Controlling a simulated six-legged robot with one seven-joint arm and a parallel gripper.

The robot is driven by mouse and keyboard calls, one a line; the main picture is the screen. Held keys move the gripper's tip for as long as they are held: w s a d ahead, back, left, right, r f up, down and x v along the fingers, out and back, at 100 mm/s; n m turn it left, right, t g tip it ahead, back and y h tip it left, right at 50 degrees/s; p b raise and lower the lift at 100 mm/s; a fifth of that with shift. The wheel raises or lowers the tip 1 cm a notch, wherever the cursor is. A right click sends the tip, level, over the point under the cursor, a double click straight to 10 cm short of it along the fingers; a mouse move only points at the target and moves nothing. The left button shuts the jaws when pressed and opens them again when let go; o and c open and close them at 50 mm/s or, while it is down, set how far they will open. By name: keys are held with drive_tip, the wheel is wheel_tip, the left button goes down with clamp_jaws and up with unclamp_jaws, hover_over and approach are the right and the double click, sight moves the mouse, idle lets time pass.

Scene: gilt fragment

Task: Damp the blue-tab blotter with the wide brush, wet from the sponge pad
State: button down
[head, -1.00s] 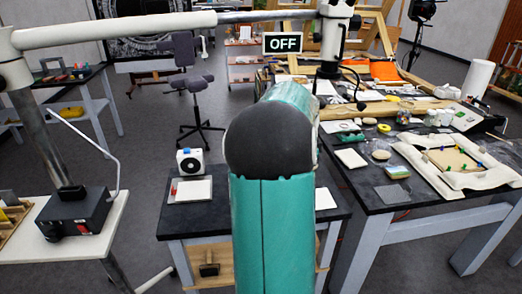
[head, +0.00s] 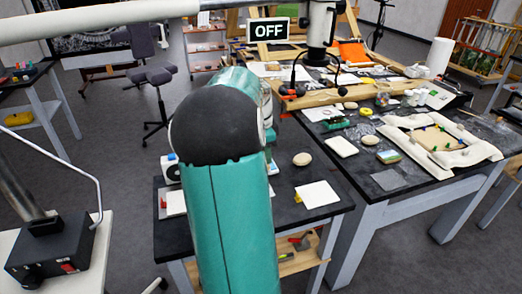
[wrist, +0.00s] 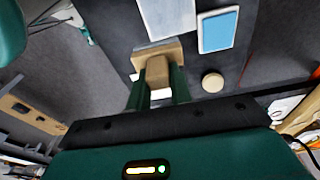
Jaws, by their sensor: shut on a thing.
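My gripper (wrist: 158,95) is shut on the wide brush (wrist: 158,68), seen in the wrist view with its pale wooden body between the fingers. The brush's grey bristle edge lies close to a pale sheet (wrist: 166,16); I cannot tell whether they touch. A blue pad in a white tray (wrist: 218,30), which looks like the sponge pad, lies right of that sheet. No blue tab shows clearly on a blotter. In the head view a white sheet with a yellow tab (head: 318,194) and another with a red tab (head: 174,203) lie on the small dark table. My arm hides the gripper there.
A round beige disc (head: 302,159) sits on the small table (head: 325,212). The larger dark table (head: 395,200) at right holds a padded frame (head: 470,158) with coloured clips and a white pad (head: 341,147). A black box (head: 50,250) stands at lower left.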

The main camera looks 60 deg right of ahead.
drive_tip(key=shift+s+f, duration=0.25)
drive_tip(key=shift+f, duration=0.5)
drive_tip(key=shift+s+f, duration=0.3)
drive_tip(key=shift+f, duration=0.4)
drive_tip(key=shift+s+f, duration=0.25)
drive_tip(key=shift+f, duration=0.5)
